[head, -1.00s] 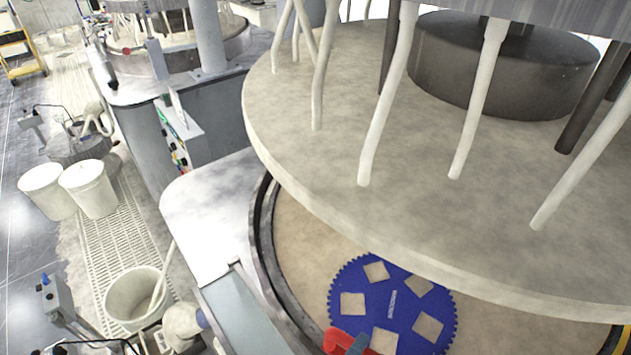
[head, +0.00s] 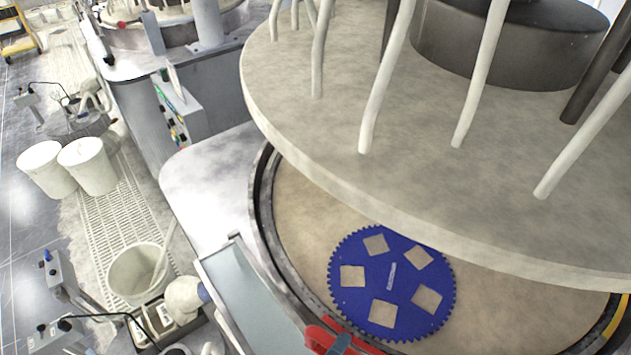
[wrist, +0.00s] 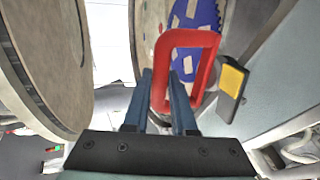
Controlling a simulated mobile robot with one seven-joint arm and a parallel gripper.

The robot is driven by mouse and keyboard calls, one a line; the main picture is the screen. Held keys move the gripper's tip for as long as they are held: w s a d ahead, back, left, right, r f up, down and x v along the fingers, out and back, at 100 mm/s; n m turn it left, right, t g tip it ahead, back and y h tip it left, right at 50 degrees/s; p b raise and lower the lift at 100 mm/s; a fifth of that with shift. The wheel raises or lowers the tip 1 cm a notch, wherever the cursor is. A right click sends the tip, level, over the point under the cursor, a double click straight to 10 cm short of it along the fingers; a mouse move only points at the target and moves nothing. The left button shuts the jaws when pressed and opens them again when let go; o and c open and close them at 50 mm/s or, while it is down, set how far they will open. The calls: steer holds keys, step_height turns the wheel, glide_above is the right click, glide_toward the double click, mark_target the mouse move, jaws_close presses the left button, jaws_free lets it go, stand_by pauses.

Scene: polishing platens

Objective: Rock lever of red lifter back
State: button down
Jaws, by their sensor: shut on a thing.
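The red lifter (wrist: 207,42) is a red loop-shaped frame in the wrist view. My gripper (wrist: 161,82) has its two blue fingers shut on one side bar of it. In the head view only a part of the red lifter (head: 318,336) shows at the bottom edge, in front of the platen's rim, with a blue finger over it. A blue toothed carrier (head: 391,283) with several square openings lies on the beige lower platen (head: 315,235). It also shows behind the lifter in the wrist view (wrist: 197,14). I cannot make out the lifter's lever.
A large round upper plate (head: 330,160) with white hoses hangs over the platen's far side. A dark block with a yellow face (wrist: 233,78) stands right of the lifter. A pale tray (head: 245,300) lies left of the platen rim. White buckets (head: 90,165) stand on the floor.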

steer(key=s+a, duration=0.4)
steer(key=s, duration=0.2)
steer(key=shift+s+r+b, duration=0.2)
steer(key=shift+b, duration=0.15)
stand_by(0.7)
steer(key=shift+a, duration=0.1)
